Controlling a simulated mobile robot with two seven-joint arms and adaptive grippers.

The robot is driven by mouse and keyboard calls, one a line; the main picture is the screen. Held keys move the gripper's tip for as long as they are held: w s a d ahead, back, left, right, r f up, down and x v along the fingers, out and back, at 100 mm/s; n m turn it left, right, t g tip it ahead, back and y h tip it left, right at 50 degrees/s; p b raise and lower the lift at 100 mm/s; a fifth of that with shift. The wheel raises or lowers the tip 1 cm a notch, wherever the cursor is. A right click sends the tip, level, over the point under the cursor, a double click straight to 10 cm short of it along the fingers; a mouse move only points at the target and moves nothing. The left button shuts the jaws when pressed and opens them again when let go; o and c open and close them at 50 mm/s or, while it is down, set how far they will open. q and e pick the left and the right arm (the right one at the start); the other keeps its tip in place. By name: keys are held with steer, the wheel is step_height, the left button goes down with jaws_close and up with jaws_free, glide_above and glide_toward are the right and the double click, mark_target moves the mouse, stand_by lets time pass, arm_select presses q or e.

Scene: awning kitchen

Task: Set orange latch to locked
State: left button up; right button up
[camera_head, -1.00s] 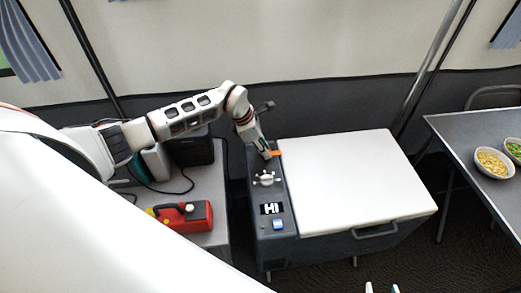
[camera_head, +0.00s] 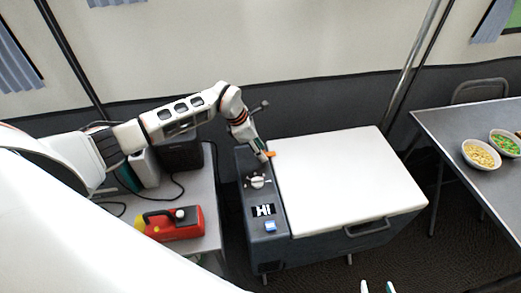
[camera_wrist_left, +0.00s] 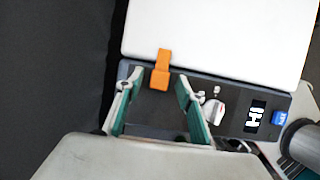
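The orange latch (camera_head: 270,153) is at the far end of the cooler's control panel, against the edge of the white lid. In the left wrist view the latch (camera_wrist_left: 160,72) lies just beyond the fingertips, between their two lines. My left gripper (camera_head: 262,155) is over that end of the panel. Its fingers (camera_wrist_left: 155,92) are spread apart with nothing between them. Whether a finger touches the latch is unclear. Only the fingertips of my right gripper (camera_head: 377,288) show, at the bottom edge of the head view, apart and empty.
The cooler (camera_head: 350,180) has a closed white lid, a dial (camera_head: 257,181), a display reading "HI" (camera_head: 263,210) and a blue button (camera_head: 270,226). A red flashlight-like device (camera_head: 175,223) lies on the left table. Bowls (camera_head: 481,154) stand on the right table.

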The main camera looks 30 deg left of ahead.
arm_select(q)
steer(key=v, duration=1.1)
steer(key=shift+r, duration=0.3)
